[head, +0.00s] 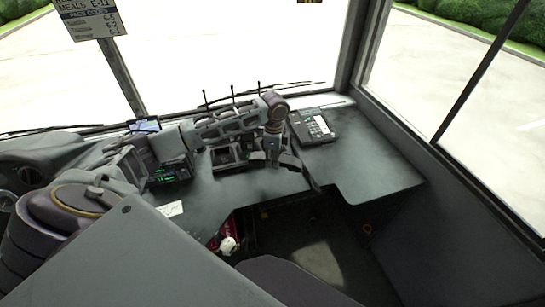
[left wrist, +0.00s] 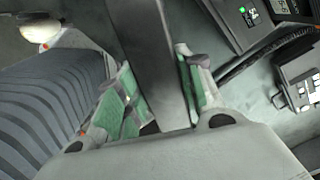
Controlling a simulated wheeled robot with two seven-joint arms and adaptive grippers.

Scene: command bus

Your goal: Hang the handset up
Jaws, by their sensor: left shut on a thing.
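My left gripper (head: 273,155) reaches in from the left over the dashboard and points down. It is shut on the dark handset (left wrist: 150,55), whose long dark grey body runs up between the green-padded fingers (left wrist: 155,105) in the left wrist view. In the head view the handset is small and partly hidden by the gripper. The black phone base (head: 312,126) with a pale keypad or label lies on the dash just right of and beyond the gripper, apart from it. A similar dark unit with pale keys (left wrist: 300,88) shows at the right in the left wrist view. My right gripper is not seen.
A radio with green lights (head: 172,171) and open dash trays (head: 228,156) are left of the gripper. Thin levers (head: 233,93) stand behind it. The dash ledge (head: 365,165) to the right is bare. A seat (head: 280,280) is below.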

